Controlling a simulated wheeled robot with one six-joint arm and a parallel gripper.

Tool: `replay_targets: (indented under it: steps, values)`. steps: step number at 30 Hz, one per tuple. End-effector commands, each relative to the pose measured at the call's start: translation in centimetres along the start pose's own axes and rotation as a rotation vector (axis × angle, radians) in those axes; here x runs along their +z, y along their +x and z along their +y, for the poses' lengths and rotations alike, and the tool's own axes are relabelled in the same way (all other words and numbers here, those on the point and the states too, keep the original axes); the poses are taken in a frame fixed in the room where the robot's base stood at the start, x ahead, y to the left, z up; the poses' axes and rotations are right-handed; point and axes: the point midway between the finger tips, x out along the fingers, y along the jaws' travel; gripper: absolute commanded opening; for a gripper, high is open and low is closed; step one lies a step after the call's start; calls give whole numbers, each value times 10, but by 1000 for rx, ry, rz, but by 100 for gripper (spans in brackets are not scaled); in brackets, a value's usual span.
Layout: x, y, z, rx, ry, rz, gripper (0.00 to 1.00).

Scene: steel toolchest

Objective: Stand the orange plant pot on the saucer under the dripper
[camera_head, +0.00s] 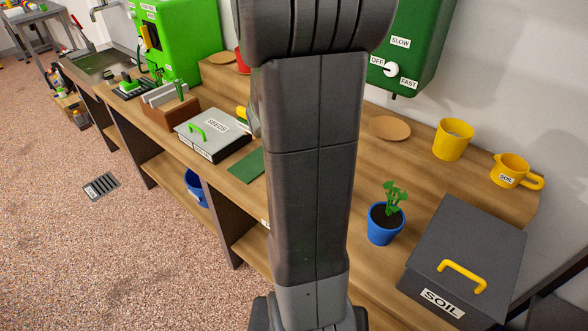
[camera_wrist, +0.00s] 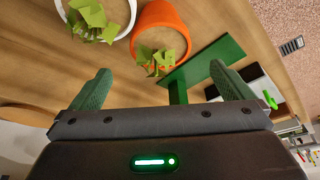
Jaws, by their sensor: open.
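The orange plant pot (camera_wrist: 160,22) holds a green leafy plant and stands on the wooden bench in the wrist view. My gripper (camera_wrist: 162,92) is open and empty, its green fingers spread apart, with the pot beyond the fingertips and apart from them. My arm hides the orange pot in the head view. A green wall box (camera_head: 408,40) with an OFF/SLOW/FAST dial appears to be the dripper. A round tan saucer (camera_head: 390,128) lies below it on the raised shelf and looks empty. A tan disc edge (camera_wrist: 25,115) shows at the left of the wrist view.
A white-rimmed pot (camera_wrist: 122,22) with a plant stands close beside the orange pot. A blue pot (camera_head: 382,228), grey soil bin (camera_head: 470,245), yellow cup (camera_head: 453,139) and yellow soil scoop (camera_head: 510,170) stand right. The seeds box (camera_head: 213,135) and green mat (camera_head: 247,166) lie left.

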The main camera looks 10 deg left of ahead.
Motion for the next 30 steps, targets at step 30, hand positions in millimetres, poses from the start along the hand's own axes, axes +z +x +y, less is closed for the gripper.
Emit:
replay_targets:
  steps: [30]
  values:
    - [6,77,-2,-2,-1,-78,100]
